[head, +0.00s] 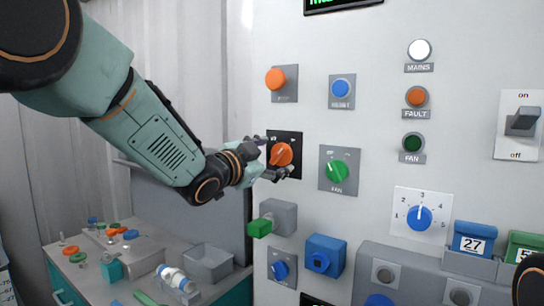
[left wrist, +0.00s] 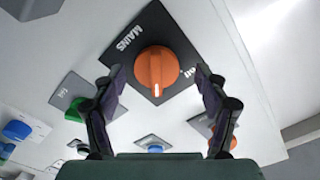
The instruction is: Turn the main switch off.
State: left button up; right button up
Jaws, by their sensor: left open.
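The main switch (head: 281,154) is an orange rotary knob on a black plate on the pale panel. In the left wrist view the knob (left wrist: 156,70) is large, and its plate reads MAINS. A white mark on the knob points toward the bottom of that view; the position lettering is too unclear to read. My left gripper (head: 273,157) is at the knob with its fingers open. In the left wrist view the fingertips (left wrist: 157,76) stand on either side of the knob, with visible gaps. The white MAINS lamp (head: 419,50) looks bright. My right gripper is not in view.
The green FAN knob (head: 336,172) is right of the main switch, with a blue button (head: 342,88) and an orange knob (head: 276,80) above. A green-ended grey block (head: 278,217) juts out below. A lever switch (head: 522,121) marked on and off is far right.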

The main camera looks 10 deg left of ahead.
pick_arm(q)
jog(key=shift+d, duration=0.2)
jog(key=shift+w+d+f, duration=0.1)
jog(key=shift+w+d, duration=0.15)
jog(key=shift+d, duration=0.05)
jog(key=c, duration=0.3)
jog(key=shift+a, duration=0.35)
jog(key=c, duration=0.5)
jog(key=shift+d, duration=0.1)
jog(key=c, duration=0.3)
jog(key=shift+c, duration=0.2)
